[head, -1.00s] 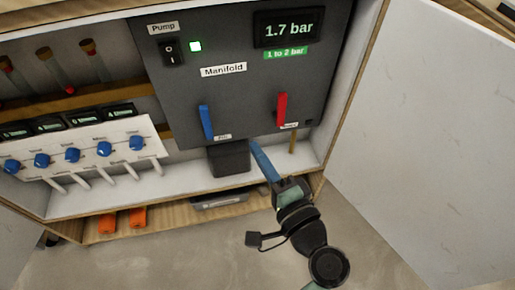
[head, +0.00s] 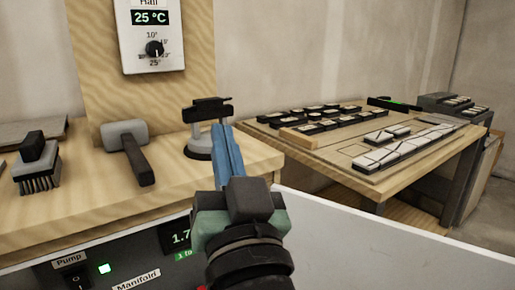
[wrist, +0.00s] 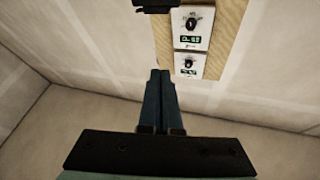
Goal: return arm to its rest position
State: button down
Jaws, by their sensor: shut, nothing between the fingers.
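My gripper (head: 222,130) is raised in front of the wooden bench (head: 75,215) in the head view, its blue fingers together and pointing up and away. It holds nothing. In the wrist view my gripper (wrist: 159,72) also shows shut, with its two fingers side by side, pointing toward a wall with two dial panels on a wooden board. Behind the fingers in the head view stands a black-topped suction-cup-like tool (head: 203,125), partly hidden by them; I cannot tell any contact.
A brush (head: 38,165) and a mallet (head: 128,150) lie on the bench. A thermostat panel (head: 152,35) is above. At right, a table (head: 300,160) carries several tiles. The open white cabinet door (head: 370,255) and the manifold panel (head: 125,265) are below.

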jog(key=s+d+r+t+h+p, duration=0.1)
jog(key=s+d+r+t+h, duration=0.15)
jog(key=s+r, duration=0.45)
jog(key=s+d+r+t+h+p, duration=0.1)
jog(key=s+d+r+t+h, duration=0.2)
jog(key=r, duration=0.8)
notch_tip(320, 180, up, 36)
jog(key=a+p, duration=0.1)
jog(key=p, duration=3.6)
jog(key=shift+w+a+p, duration=0.2)
jog(key=shift+a+p, duration=0.1)
jog(key=shift+a, duration=0.05)
